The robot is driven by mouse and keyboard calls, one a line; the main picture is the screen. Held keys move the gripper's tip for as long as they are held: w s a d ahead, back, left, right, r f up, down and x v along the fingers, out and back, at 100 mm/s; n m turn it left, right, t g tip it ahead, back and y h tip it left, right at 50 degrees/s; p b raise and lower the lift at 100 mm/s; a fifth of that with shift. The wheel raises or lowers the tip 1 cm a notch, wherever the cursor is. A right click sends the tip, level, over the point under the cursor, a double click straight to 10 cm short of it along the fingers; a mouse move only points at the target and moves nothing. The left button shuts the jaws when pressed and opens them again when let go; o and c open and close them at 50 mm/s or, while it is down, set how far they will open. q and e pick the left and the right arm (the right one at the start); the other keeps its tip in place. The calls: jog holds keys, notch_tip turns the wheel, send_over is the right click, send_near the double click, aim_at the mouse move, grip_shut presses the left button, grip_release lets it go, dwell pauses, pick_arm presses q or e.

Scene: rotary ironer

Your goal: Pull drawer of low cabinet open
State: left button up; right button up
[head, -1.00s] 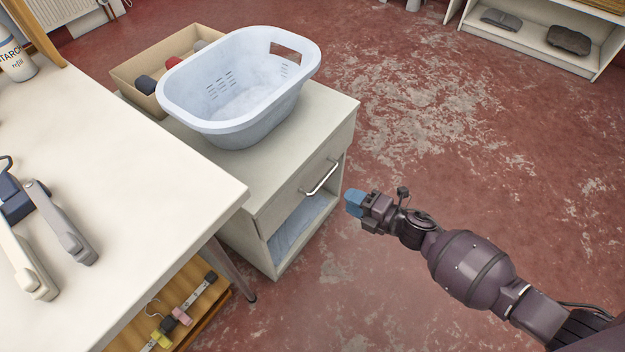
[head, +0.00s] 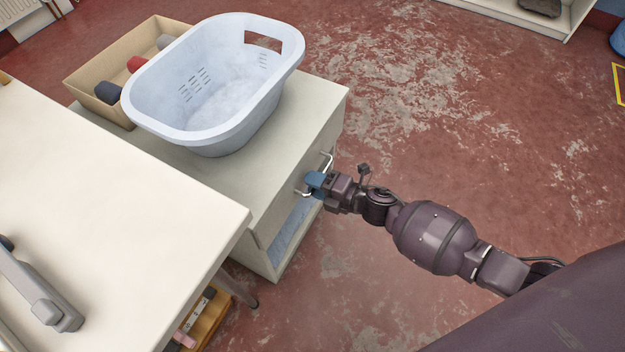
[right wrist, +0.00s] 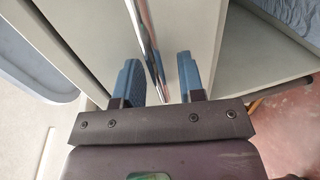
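The low cabinet (head: 255,205) is pale grey-green, with a drawer (head: 283,203) at the top of its front and an open shelf below. The drawer is shut. Its chrome bar handle (head: 328,161) is partly hidden by my right gripper (head: 312,184) in the head view. In the right wrist view, the two blue fingers of my right gripper (right wrist: 160,82) are apart, and the handle (right wrist: 149,40) runs between them near the tips. I cannot tell whether either finger touches it. My left gripper is not in view.
A light blue laundry basket (head: 180,137) and a cardboard box (head: 85,77) with rolled items stand on the cabinet. A white table (head: 130,210) is close at the left. The red floor (head: 450,100) right of the cabinet is clear.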

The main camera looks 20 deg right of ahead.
grip_shut()
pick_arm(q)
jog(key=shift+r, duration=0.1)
pick_arm(e)
jog(key=shift+s+d, duration=0.1)
jog(key=shift+s, duration=0.1)
